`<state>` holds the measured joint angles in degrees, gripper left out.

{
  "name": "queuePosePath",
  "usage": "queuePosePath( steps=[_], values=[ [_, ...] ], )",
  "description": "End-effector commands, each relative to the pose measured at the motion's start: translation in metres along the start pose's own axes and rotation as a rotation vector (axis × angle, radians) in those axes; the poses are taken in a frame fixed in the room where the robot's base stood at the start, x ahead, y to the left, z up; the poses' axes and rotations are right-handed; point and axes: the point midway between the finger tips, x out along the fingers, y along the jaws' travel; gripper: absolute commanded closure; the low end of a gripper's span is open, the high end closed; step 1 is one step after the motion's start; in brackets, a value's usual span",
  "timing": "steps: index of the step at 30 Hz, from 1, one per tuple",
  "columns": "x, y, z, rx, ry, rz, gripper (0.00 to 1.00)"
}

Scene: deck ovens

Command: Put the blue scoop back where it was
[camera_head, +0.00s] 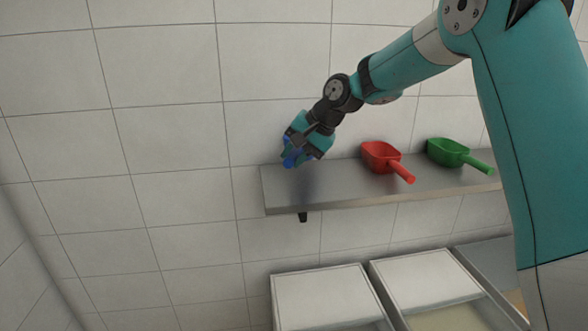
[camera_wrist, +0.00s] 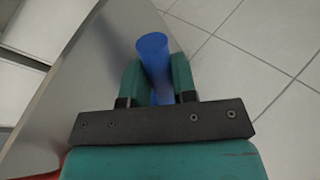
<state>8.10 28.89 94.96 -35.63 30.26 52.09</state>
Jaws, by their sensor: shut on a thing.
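The blue scoop (camera_head: 290,158) is in my gripper (camera_head: 298,146), at the left end of the grey wall shelf (camera_head: 340,198). In the wrist view the scoop's blue handle (camera_wrist: 153,50) stands between the two teal fingers of my gripper (camera_wrist: 157,80), which are shut on it. The gripper and scoop are over the shelf, with a dark shadow below them on its top. The rest of the scoop is mostly hidden by the gripper, and I cannot tell whether it touches the shelf.
A red scoop (camera_head: 380,157) and a green scoop (camera_head: 447,152) lie on the shelf to the right, handles towards the front edge. Bins with pale lids (camera_head: 325,295) stand below. The tiled wall (camera_head: 165,135) is close behind. The shelf between my gripper and the red scoop is clear.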

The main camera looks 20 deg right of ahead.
Motion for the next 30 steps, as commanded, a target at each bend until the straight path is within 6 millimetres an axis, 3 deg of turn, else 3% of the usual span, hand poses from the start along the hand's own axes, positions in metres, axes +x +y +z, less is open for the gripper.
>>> queuePosePath(
  steps=[13,22,23,25,26,30],
  values=[
    [0.042,0.032,0.004,0.002,-0.003,0.002,1.00],
    [0.049,0.034,0.000,-0.002,0.002,0.000,1.00],
    [0.049,0.035,0.000,-0.001,0.001,0.000,0.70],
    [0.049,0.035,0.000,-0.001,0.001,0.000,0.54],
    [0.049,0.035,0.000,-0.001,0.001,0.000,0.49],
    [0.049,0.035,0.000,-0.001,0.001,0.001,0.49]
  ],
)
